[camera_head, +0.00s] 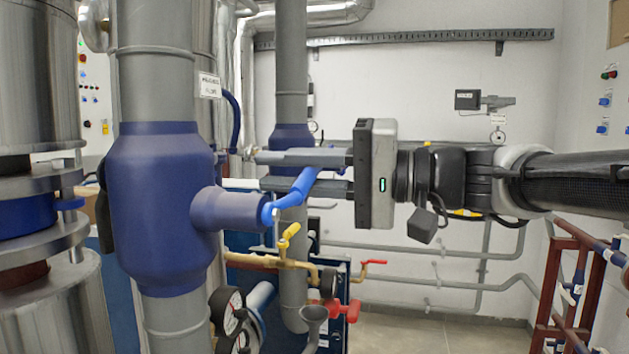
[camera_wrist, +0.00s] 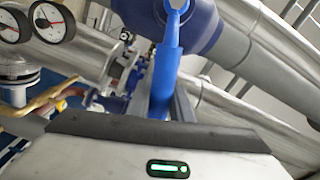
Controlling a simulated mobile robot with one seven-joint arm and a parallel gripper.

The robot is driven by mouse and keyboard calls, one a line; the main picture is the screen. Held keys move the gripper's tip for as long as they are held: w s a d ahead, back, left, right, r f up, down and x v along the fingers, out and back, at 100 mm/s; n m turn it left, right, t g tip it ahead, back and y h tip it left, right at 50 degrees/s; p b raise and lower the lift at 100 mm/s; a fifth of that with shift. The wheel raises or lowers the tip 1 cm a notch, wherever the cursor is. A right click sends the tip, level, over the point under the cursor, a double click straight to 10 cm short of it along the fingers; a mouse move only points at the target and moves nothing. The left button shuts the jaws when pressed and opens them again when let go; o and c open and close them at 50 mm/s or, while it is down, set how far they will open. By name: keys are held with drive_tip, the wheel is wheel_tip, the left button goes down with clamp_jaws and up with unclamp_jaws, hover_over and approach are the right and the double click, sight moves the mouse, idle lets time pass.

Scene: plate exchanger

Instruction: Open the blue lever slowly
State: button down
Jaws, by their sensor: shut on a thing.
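The blue lever (camera_head: 291,196) sits on the end of the side stub of a large blue valve body (camera_head: 158,205) on a grey vertical pipe. It slants up and to the right from its pivot. My gripper (camera_head: 268,171) comes in from the right, with its two grey fingers pointing left, one above the other. The lever's upper part passes between the fingers, and they are shut on it. In the wrist view the lever (camera_wrist: 168,70) runs from the blue valve body (camera_wrist: 215,15) down between the fingers. The lever's far end is hidden behind the gripper there.
A yellow-handled valve (camera_head: 290,233) and brass pipe lie just below the lever. Pressure gauges (camera_head: 228,310) and red-handled valves (camera_head: 342,310) are lower down. A second grey pipe (camera_head: 291,70) stands behind my fingers. A red pipe rack (camera_head: 560,280) is at the lower right.

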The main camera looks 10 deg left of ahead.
drive_tip(key=c, duration=1.6)
unclamp_jaws()
drive_tip(key=d, duration=0.5)
drive_tip(key=s+d, duration=0.1)
drive_tip(key=d, duration=1.1)
drive_tip(key=shift+s+d, duration=0.2)
drive_tip(key=shift+f, duration=0.1)
